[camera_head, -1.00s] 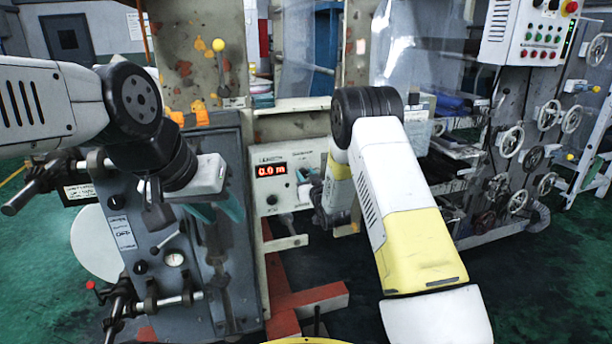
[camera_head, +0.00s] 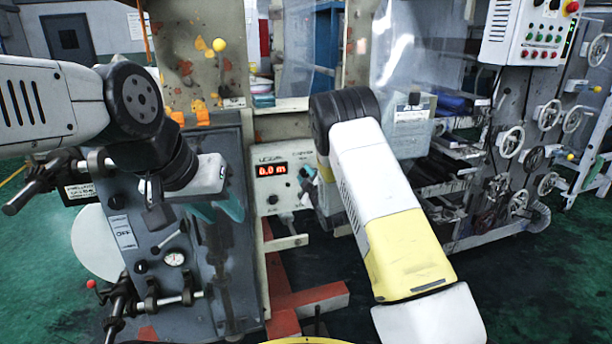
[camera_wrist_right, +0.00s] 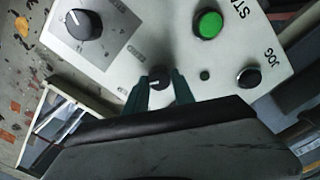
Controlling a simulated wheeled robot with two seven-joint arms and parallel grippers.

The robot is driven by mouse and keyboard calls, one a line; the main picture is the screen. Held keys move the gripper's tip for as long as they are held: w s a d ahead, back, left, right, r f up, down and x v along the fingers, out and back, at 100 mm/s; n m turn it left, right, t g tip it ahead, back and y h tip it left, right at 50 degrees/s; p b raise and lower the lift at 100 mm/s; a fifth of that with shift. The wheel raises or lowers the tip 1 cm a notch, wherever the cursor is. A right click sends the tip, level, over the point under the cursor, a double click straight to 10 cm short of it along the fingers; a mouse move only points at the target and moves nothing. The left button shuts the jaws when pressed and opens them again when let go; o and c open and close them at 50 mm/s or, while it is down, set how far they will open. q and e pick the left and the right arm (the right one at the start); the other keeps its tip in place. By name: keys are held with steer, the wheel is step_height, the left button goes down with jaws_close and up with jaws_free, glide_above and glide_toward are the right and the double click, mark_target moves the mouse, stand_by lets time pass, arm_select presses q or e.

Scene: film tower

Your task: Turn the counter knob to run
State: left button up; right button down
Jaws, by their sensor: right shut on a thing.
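The counter panel (camera_head: 261,198) is a pale box with a red "0.0 m" display (camera_head: 271,170), facing me in the middle of the head view. In the right wrist view, a small black knob (camera_wrist_right: 157,82) with a white pointer mark sits between the teal fingers of my right gripper (camera_wrist_right: 160,92). The fingers are shut on it. In the head view my right gripper (camera_head: 309,178) is at the panel's right side, partly hidden by my arm. My left gripper (camera_head: 216,208) has its teal fingers apart and empty, in front of the grey machine housing.
A larger black knob (camera_wrist_right: 82,24), a green button (camera_wrist_right: 208,24) and a black button (camera_wrist_right: 249,77) are on the same panel. The grey housing (camera_head: 140,222) with a gauge stands left. A red floor frame (camera_head: 308,298) lies below. Handwheels (camera_head: 511,142) and a control box (camera_head: 528,32) stand right.

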steer(key=n, duration=0.3)
steer(key=shift+f+n, duration=0.15)
steer(key=shift+n, duration=1.85)
steer(key=c, duration=1.1)
jaws_free()
steer(key=v, duration=0.8)
